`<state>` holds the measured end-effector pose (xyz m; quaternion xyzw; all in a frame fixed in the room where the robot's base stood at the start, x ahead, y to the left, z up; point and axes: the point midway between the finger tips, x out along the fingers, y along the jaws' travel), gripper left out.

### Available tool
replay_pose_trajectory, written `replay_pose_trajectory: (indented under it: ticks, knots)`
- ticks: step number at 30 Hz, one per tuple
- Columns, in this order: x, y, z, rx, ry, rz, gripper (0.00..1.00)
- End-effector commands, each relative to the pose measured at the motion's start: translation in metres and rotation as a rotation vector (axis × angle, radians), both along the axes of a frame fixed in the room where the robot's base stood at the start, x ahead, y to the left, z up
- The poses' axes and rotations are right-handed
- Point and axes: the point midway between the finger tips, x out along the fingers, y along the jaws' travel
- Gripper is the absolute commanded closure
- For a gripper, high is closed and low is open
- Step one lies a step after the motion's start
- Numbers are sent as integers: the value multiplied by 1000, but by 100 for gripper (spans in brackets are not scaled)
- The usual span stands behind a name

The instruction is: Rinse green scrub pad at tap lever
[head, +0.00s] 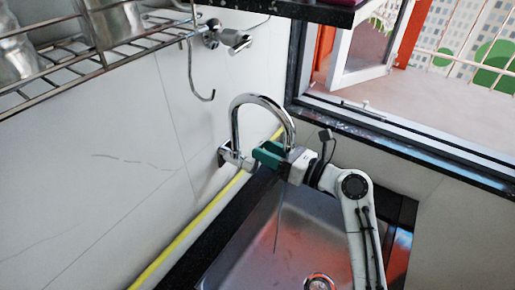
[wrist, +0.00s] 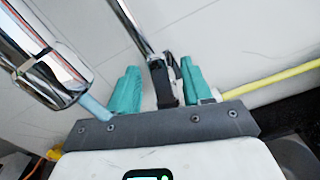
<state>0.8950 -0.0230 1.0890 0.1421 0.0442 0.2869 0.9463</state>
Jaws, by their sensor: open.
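The chrome tap has a tall curved spout (head: 262,98) and a wall-side body (head: 230,156). My gripper (head: 266,155) is beside the tap, under the spout's arch, with its teal fingers toward the tap body. In the wrist view, my gripper (wrist: 160,78) is open, its two teal fingers apart with a dark and chrome tap part (wrist: 163,85) between them, likely the lever. The spout end (wrist: 55,75) is close at left, with a bluish stream (wrist: 95,107) below it. A thin stream also shows over the sink in the head view. I cannot make out a green scrub pad.
The steel sink (head: 262,232) with its drain (head: 319,283) lies below. A yellow strip (head: 190,228) runs along the wall. A wire rack (head: 90,62) with a hanging hook (head: 205,95) is at upper left. The window (head: 400,105) is at right.

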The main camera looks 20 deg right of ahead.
Motion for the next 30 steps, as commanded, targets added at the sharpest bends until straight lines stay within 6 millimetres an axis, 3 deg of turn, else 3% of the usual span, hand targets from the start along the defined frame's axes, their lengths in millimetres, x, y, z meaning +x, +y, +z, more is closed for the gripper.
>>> replay_pose_trajectory:
  ticks: [6,12,30]
  knots:
    - [-38,-25,-1,-1,-1,-5,51]
    - [-60,-39,0,-1,0,-3,51]
    - [-67,-44,1,-2,-1,-2,51]
